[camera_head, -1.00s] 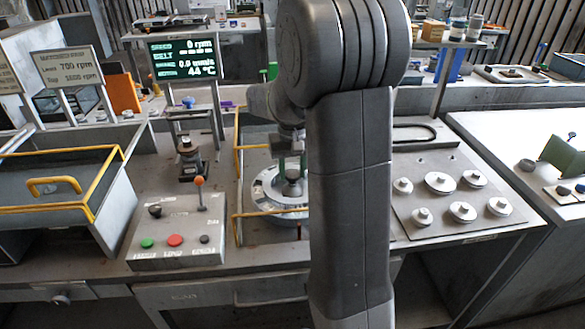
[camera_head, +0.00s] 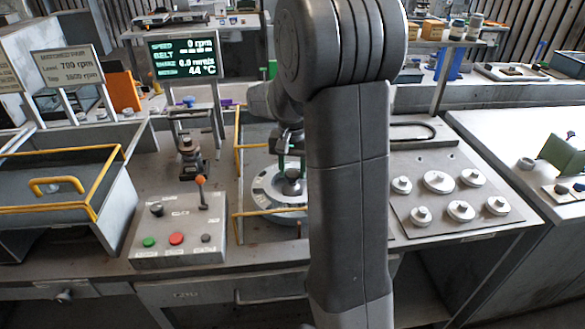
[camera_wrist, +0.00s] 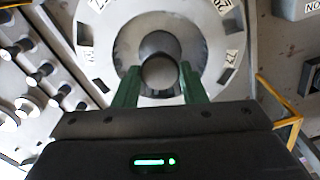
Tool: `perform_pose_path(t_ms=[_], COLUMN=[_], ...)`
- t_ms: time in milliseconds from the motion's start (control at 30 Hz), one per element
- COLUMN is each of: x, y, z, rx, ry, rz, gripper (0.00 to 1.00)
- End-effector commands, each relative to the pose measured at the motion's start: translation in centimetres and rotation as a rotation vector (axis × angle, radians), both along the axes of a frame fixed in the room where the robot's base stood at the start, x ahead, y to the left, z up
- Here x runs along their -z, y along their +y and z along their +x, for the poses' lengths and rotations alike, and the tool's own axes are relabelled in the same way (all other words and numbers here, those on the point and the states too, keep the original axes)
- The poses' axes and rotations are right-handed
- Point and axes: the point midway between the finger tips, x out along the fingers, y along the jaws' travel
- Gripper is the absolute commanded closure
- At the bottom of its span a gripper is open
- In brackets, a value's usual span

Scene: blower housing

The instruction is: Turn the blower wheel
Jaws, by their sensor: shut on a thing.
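The blower wheel (camera_head: 268,190) is a pale grey ring with dark markings around its face, inside a yellow-railed frame. It also fills the top of the wrist view (camera_wrist: 97,40). A round dark grey hub knob (camera_wrist: 160,72) stands at its centre. My gripper (camera_wrist: 158,82) has green fingers, one on each side of the knob, and is shut on it. In the head view my gripper (camera_head: 291,172) reaches down over the wheel, and my arm hides the wheel's right side.
A control box (camera_head: 178,232) with green and red buttons and an orange-tipped lever stands left of the wheel. A screen (camera_head: 184,57) behind reads 0 rpm. A plate with several round weights (camera_head: 438,181) lies right. Yellow rails (camera_head: 238,165) border the wheel.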

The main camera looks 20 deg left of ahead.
Motion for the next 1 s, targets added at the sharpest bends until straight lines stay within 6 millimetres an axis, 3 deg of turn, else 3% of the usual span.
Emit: perform_pose_path(t_ms=[167,200,300,667,767,1000], x=[0.0,0.0,0.0,-0.7,-2.1,-7.6], y=[0.0,0.0,0.0,0.1,0.1,0.1], z=[0.0,0.0,0.0,0.1,0.1,0.1], rx=[-0.001,-0.001,-0.001,-0.002,-0.002,-0.002], ry=[-0.001,-0.001,-0.001,-0.002,-0.005,-0.006], rz=[0.000,0.001,0.001,0.003,0.004,0.005], gripper=[1.00,0.55,0.41,0.41,0.41,0.41])
